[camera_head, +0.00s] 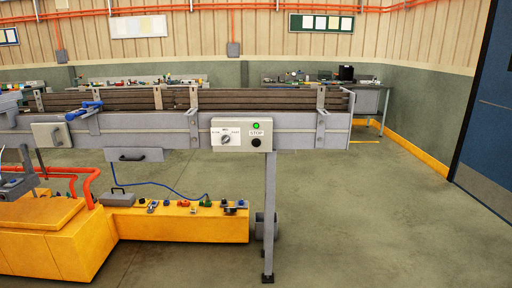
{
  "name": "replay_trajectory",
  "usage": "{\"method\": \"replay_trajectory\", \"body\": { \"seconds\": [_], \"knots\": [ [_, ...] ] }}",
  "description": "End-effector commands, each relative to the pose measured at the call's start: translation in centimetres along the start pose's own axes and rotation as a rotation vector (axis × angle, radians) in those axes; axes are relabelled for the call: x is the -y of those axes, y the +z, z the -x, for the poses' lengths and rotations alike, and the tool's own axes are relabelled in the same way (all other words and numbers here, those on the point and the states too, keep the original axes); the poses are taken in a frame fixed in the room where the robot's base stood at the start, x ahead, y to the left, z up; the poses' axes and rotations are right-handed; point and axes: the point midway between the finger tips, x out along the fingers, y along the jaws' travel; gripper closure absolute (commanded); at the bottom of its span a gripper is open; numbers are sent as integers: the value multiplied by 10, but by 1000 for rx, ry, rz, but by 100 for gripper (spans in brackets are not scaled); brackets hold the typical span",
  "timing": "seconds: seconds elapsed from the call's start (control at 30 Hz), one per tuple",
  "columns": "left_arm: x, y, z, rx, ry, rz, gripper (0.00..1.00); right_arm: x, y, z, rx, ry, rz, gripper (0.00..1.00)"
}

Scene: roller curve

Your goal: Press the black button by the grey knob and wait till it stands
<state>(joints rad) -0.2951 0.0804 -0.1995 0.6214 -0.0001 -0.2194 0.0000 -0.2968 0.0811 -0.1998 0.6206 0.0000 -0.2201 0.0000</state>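A light control box (243,134) is fixed to the front side of the grey roller conveyor (175,131). The grey knob (225,139) sits on the box's left half, on a white dial plate with small labels. The black button (256,143) is to its right, under a label reading STOP. A green lamp (256,126) above that label looks lit. Nothing touches the button or the knob. Whether the rollers are turning cannot be told from one frame.
A yellow bench (180,225) with small parts stands below and in front of the conveyor at left, with orange-red tubing (75,172). A conveyor leg (269,215) stands below the box. The floor (370,220) at right is clear, up to a blue door (490,120).

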Motion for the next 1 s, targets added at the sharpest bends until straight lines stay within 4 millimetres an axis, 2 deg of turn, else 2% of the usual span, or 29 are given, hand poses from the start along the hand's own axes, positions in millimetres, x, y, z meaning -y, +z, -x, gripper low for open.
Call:
{"method": "replay_trajectory", "body": {
  "seconds": [0.33, 0.57, 0.6, 1.0],
  "knots": [
    [-2, 8, 0, 12, 2, -1, 60, 1, 7, 0, 11, -2, 1, 60],
    [-2, 13, 0, 20, 3, -2, 98, 2, 11, 0, 16, -2, 1, 60],
    [-2, 13, 0, 19, 3, -2, 100, 2, 10, 0, 15, -2, 1, 60],
    [-1, 3, 0, 3, 2, -1, 100, 1, 3, 0, 3, -1, 1, 60]
  ]
}}
